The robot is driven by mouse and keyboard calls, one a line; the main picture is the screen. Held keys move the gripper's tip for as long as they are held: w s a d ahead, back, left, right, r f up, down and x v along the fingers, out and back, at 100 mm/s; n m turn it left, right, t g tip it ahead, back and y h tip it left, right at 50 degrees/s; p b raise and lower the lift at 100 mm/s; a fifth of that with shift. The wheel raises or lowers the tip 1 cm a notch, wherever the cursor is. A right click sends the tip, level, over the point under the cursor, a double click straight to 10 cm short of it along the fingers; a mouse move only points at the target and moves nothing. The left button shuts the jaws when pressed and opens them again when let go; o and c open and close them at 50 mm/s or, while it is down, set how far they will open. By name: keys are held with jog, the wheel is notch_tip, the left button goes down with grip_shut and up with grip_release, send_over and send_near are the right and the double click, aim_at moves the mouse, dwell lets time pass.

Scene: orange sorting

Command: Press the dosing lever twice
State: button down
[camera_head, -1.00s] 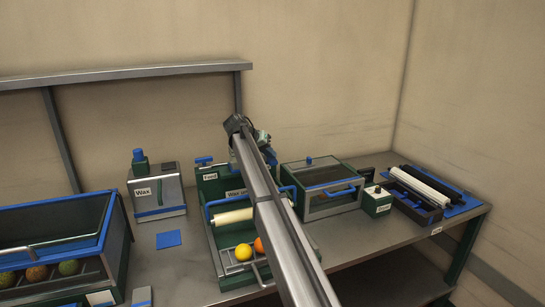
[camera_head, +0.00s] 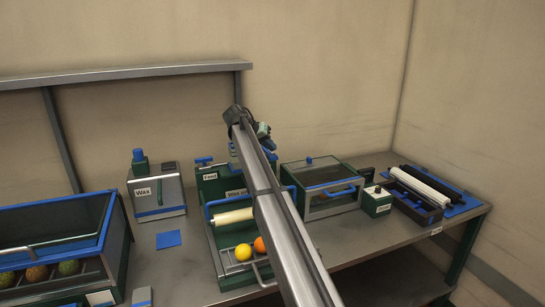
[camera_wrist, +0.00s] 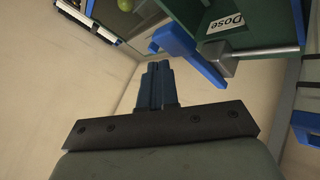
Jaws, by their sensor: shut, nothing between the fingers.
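The dosing lever (camera_wrist: 195,58) shows in the wrist view as a blue bar joined to a grey block on a metal rod. It is beside a green housing (camera_wrist: 265,20) with a white "Dose" label (camera_wrist: 225,22). My gripper (camera_wrist: 157,72) has its dark blue fingers together with nothing between them. In the wrist view the fingertips are left of the blue bar, with a small gap in the picture; depth is hard to tell.
A wax container (camera_head: 150,212) and a large blue-rimmed bin (camera_head: 55,205) are left. A shelf (camera_head: 120,74) runs behind.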

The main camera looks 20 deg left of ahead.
jog(key=shift+r, duration=0.1)
jog(key=shift+r, duration=2.4)
